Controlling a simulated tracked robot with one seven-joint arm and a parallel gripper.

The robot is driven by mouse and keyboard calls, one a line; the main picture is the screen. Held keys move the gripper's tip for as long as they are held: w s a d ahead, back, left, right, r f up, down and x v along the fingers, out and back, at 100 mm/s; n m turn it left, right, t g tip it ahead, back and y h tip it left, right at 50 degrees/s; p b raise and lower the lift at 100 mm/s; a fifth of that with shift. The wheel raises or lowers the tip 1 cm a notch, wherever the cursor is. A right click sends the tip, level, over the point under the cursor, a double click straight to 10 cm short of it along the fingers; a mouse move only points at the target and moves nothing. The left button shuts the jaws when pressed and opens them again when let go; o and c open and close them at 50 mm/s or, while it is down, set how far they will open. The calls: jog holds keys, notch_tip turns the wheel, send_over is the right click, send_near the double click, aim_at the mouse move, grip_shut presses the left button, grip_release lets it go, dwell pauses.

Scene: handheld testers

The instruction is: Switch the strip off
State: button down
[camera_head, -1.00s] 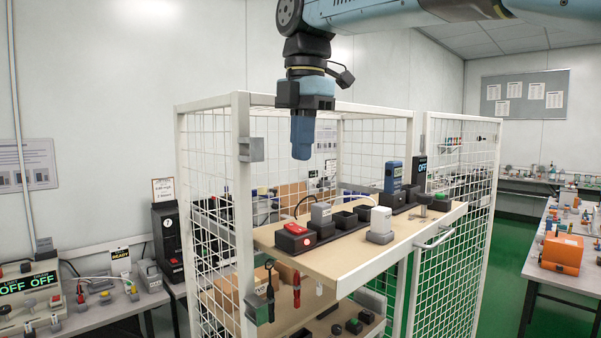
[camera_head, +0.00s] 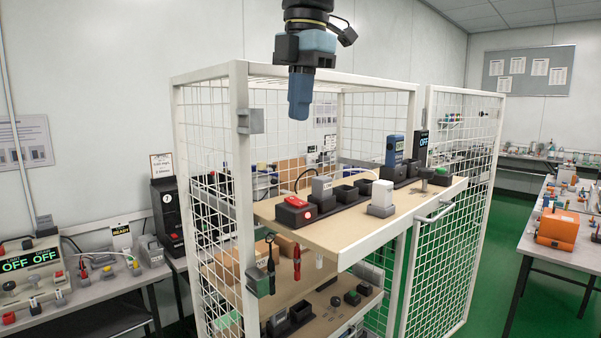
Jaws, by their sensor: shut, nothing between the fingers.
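The dark strip (camera_head: 345,196) lies on the top wooden shelf of the white mesh cage. Its left end carries a red rocker switch (camera_head: 296,202) and a small glowing red light (camera_head: 307,213). Handheld testers stand in and around its cradles: a grey one (camera_head: 321,187) near the switch and a blue one (camera_head: 395,150) toward the far end. Several cradles are empty. My blue gripper (camera_head: 299,113) hangs pointing down, shut and empty. It appears well above the switch, touching nothing; its exact depth relative to the strip is hard to tell.
A white block on a grey base (camera_head: 382,198) stands in front of the strip. The cage's top rail (camera_head: 300,77) and left front post (camera_head: 241,180) are close to the arm's region. Tools hang below the shelf. A bench (camera_head: 85,296) with OFF displays is at left.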

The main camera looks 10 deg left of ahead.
aim_at(293, 198)
dwell(0.4)
jog(key=f, duration=0.9)
jog(key=w+a+f, duration=0.1)
jog(key=f, duration=0.4)
jog(key=shift+a, duration=0.1)
jog(key=shift+w, duration=0.1)
